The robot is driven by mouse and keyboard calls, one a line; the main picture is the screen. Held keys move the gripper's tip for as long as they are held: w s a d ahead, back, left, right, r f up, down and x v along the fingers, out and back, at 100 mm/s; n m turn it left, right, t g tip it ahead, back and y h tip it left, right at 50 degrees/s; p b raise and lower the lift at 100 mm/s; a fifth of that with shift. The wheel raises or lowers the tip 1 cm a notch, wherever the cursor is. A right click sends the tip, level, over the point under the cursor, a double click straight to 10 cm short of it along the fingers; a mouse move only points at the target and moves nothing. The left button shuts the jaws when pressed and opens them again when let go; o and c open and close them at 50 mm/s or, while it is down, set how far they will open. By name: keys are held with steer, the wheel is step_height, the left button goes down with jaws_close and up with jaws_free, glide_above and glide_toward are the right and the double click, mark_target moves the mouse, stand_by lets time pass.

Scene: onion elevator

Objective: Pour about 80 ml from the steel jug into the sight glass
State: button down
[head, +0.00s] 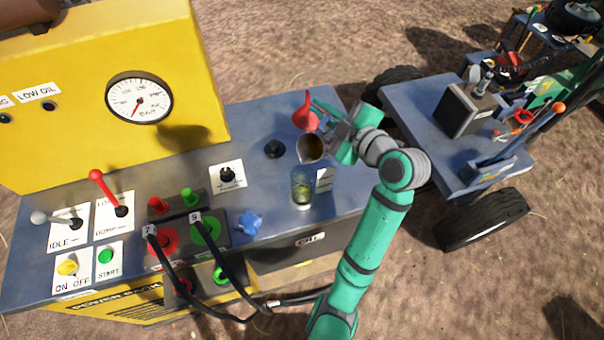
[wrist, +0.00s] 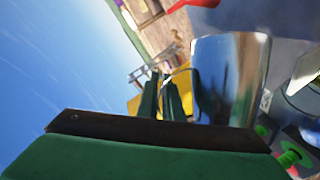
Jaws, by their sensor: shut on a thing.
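My gripper (head: 337,135) is shut on the steel jug (head: 311,149), above the blue-grey console top. The jug is tilted, and dark liquid shows inside its mouth in the head view. In the wrist view the shiny jug wall (wrist: 232,75) is beside my gripper fingers (wrist: 167,95). The sight glass (head: 302,188) is a clear upright cylinder just below the jug, with yellow-green liquid low in it. I cannot tell whether any stream runs between jug and glass. Marks on the glass are too small to read.
A red funnel (head: 306,112) is behind the jug. A black cap (head: 275,149) and a blue knob (head: 248,222) are on the console top (head: 245,130). Black hoses (head: 215,308) hang at the front.

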steer(key=shift+s+a+r+n+t, duration=0.15)
steer(key=shift+s+a+r+n, duration=0.05)
steer(key=shift+r+n, duration=0.2)
steer(key=shift+s+a+r+n+t, duration=0.2)
steer(key=shift+r+n, duration=0.1)
steer(key=shift+r, duration=0.1)
steer(key=shift+s, duration=0.15)
steer(key=shift+s+a+n+t, duration=0.25)
steer(key=shift+s+a+n, duration=0.2)
steer(key=shift+n, duration=0.25)
stand_by(0.4)
steer(key=shift+s+a+r+n+t, duration=0.45)
steer(key=shift+s+r+n+t, duration=0.15)
steer(key=shift+n, duration=0.3)
stand_by(1.5)
steer(key=shift+s+r, duration=0.1)
steer(key=shift+s+a+r+n+y, duration=0.2)
steer(key=shift+a+r+n+y, duration=0.1)
steer(key=shift+n, duration=0.2)
stand_by(0.5)
steer(key=w+d+f+m, duration=0.1)
steer(key=w+d+m+g, duration=0.1)
steer(key=w+m, duration=0.1)
steer(key=shift+d+f, duration=0.15)
steer(key=shift+f, duration=0.25)
steer(key=shift+d+m+g, duration=0.1)
steer(key=shift+m+g, duration=0.2)
